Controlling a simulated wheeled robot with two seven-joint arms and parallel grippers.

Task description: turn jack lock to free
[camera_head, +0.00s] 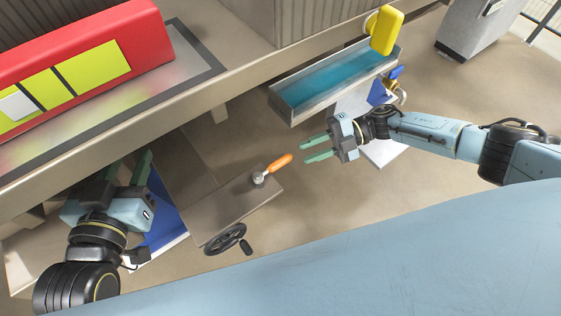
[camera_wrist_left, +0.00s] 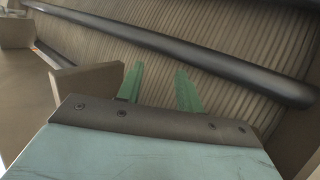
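An orange-handled lever (camera_head: 280,163) with a round metal pivot sits on a brown plate (camera_head: 230,206) in the middle of the head view; I take it to be the jack lock. A black handwheel (camera_head: 226,239) is at the plate's near edge. My right gripper (camera_head: 305,150) is open and empty, its green fingers pointing left just above and right of the orange handle in the picture, apart from it. My left gripper (camera_head: 131,170) is open and empty at the left, by the bench edge. Its two green fingers also show apart in the left wrist view (camera_wrist_left: 158,85), over a ribbed surface.
A red box with yellow panels (camera_head: 100,55) stands on the bench at upper left. A tray with a blue-green inside (camera_head: 335,80) and a yellow object (camera_head: 386,30) are at upper right. A blue item (camera_head: 165,222) lies beside my left gripper. Open floor lies at right.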

